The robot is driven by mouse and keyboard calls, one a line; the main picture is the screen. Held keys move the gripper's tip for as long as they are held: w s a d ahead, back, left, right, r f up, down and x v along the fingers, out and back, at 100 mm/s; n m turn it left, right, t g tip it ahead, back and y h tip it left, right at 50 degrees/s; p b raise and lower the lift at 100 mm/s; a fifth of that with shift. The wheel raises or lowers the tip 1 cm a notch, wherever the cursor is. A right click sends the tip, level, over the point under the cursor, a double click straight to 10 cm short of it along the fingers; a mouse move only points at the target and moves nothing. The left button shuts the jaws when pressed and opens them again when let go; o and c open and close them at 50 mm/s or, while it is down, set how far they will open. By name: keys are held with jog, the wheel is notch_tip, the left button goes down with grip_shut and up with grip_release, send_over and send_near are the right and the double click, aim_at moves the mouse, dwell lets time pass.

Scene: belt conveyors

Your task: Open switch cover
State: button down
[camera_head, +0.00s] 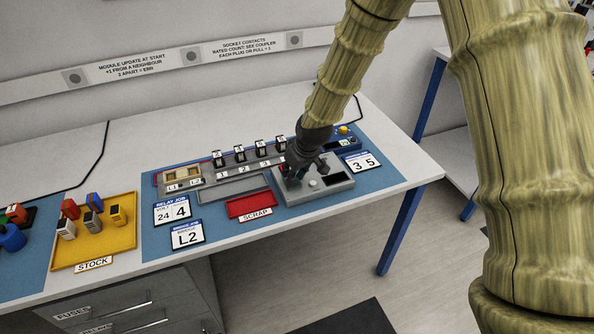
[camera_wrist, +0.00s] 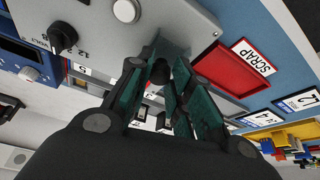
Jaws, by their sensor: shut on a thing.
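The grey control box (camera_head: 325,190) stands at the right end of the blue mat, and its panel (camera_wrist: 185,20) fills the top of the wrist view. A round pale button (camera_wrist: 125,10) and a black knob (camera_wrist: 62,38) show on it. My gripper (camera_head: 293,180) reaches down onto the left part of the box. In the wrist view its fingers (camera_wrist: 168,72) are closed around a small dark piece at the panel, which I take for the switch cover. The fingers hide most of it, so its angle cannot be told.
A red scrap tray (camera_head: 250,206) lies left of the box. Behind is a grey rack (camera_head: 205,187) with several black modules. A yellow stock tray (camera_head: 125,240) with coloured blocks stands left. Job cards (camera_head: 187,234) lie in front.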

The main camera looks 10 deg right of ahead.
jog(key=c, duration=1.3)
grip_release()
jog(key=shift+r, duration=0.1)
jog(key=shift+v, duration=5.95)
jog(key=shift+s, duration=0.1)
